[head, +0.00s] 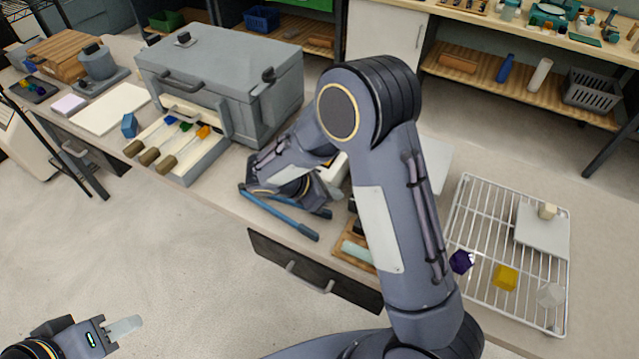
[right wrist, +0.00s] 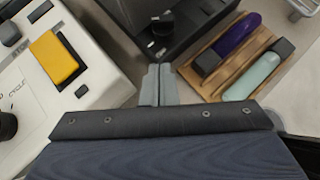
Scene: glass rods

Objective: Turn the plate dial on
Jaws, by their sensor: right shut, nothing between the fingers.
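No dial is plainly marked as the plate dial. In the right wrist view a dark device (right wrist: 165,28) with small pale marks stands just beyond my right gripper (right wrist: 158,85), whose fingers are together and empty. A white machine (right wrist: 90,80) lettered "CYCLE" is to their left, with a yellow part (right wrist: 54,57) and a black knob (right wrist: 7,126) at the picture edge. In the head view my right arm hides most of this area and its fingertips. My left gripper (head: 124,328) is low at the left, away from the bench; its pale fingers overlap, so their gap is unclear.
A wooden tray (right wrist: 206,87) holds a purple item (right wrist: 238,33) and a mint item (right wrist: 253,76), right of my fingers. Blue-handled tongs (head: 284,212) lie near the bench's front edge. A grey box furnace (head: 222,78) and a wire rack (head: 474,205) flank my right arm.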

